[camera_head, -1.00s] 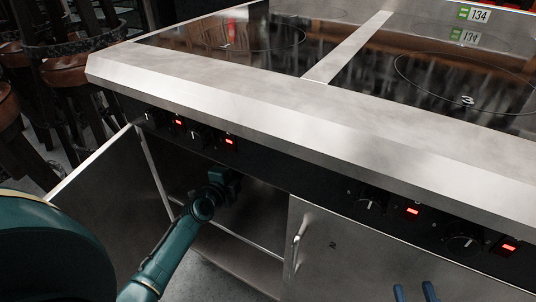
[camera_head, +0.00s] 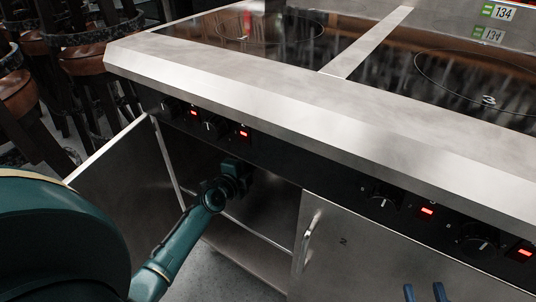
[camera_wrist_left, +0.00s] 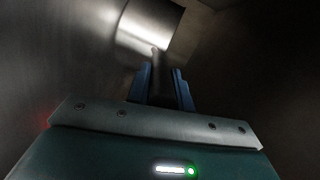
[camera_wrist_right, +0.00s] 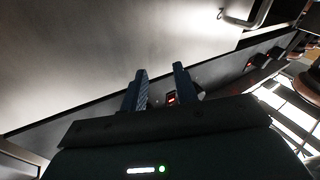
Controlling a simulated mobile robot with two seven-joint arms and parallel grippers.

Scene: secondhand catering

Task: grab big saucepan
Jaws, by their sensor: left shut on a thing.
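A shiny metal thing, apparently the big saucepan (camera_wrist_left: 150,22), shows at the top of the left wrist view inside the dark cabinet. What looks like its handle runs down toward my left gripper (camera_wrist_left: 162,72). That gripper is shut on it, though the contact is dim. In the head view my left arm reaches into the open cabinet under the hob, and the fingertips and the saucepan are hidden there. My right gripper (camera_head: 425,291) shows as two blue fingertips in front of the closed door. In the right wrist view (camera_wrist_right: 160,78) its fingers are apart and empty.
The open cabinet door (camera_head: 120,195) stands left of my left arm. A closed door with a handle (camera_head: 311,235) is to the right. The steel counter edge (camera_head: 280,100) and control knobs (camera_head: 383,196) overhang the opening. Bar stools (camera_head: 85,65) stand at the far left.

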